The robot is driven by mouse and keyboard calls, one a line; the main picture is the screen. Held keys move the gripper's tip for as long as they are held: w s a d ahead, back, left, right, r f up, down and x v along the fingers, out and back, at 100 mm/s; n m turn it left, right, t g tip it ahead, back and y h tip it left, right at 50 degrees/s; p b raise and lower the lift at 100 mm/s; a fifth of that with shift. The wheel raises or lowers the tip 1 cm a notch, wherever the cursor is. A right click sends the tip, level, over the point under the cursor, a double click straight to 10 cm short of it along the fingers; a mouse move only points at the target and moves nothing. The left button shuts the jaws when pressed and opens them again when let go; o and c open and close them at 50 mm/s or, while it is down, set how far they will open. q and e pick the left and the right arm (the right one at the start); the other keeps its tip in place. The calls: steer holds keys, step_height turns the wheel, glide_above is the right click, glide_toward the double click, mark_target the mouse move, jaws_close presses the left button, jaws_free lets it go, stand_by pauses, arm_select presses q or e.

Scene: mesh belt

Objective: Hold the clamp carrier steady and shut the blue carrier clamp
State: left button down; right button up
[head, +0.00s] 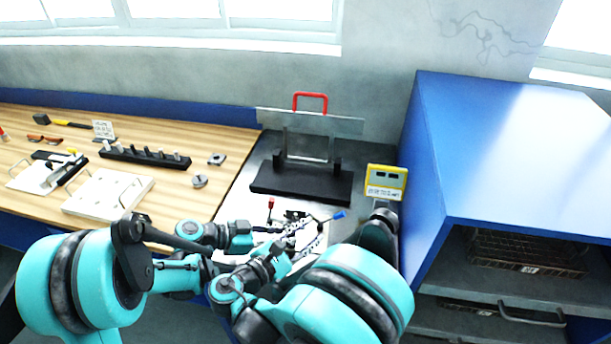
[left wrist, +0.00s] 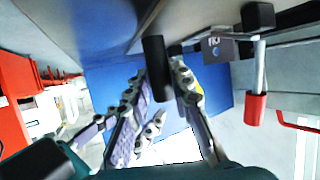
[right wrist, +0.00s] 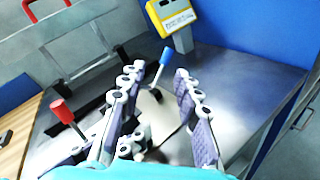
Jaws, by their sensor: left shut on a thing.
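The clamp carrier (head: 292,222) lies on the grey bench top, mostly hidden behind my arms and grippers. The blue carrier clamp handle (head: 338,215) sticks up at its right side; in the right wrist view the blue handle (right wrist: 161,62) stands tilted beyond my fingertips. A red-handled clamp (head: 270,204) is at the carrier's left; it also shows in the right wrist view (right wrist: 62,111) and left wrist view (left wrist: 256,107). My left gripper (head: 272,231) is shut on a black bar-like part (left wrist: 157,68), seemingly the carrier's grip. My right gripper (right wrist: 152,78) is open and empty, its fingers either side of the blue handle's line.
A black stand (head: 300,182) with a metal frame and red handle is behind the carrier. A yellow device (head: 386,181) stands at the back right, near the large blue cabinet (head: 425,150). The wooden bench (head: 135,165) at left holds tools and white plates.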

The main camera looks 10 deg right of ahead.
steer(key=shift+m+y, duration=0.8)
steer(key=shift+m, duration=0.1)
steer(key=d, duration=0.1)
steer(key=w+d, duration=0.1)
steer(key=d, duration=0.1)
steer(key=w+d, duration=0.1)
steer(key=d, duration=0.1)
steer(key=shift+d+f, duration=0.15)
steer(key=x, duration=1.1)
steer(key=shift+w+d+f, duration=0.1)
steer(key=shift+d+f, duration=0.05)
steer(key=shift+f, duration=0.1)
jaws_close()
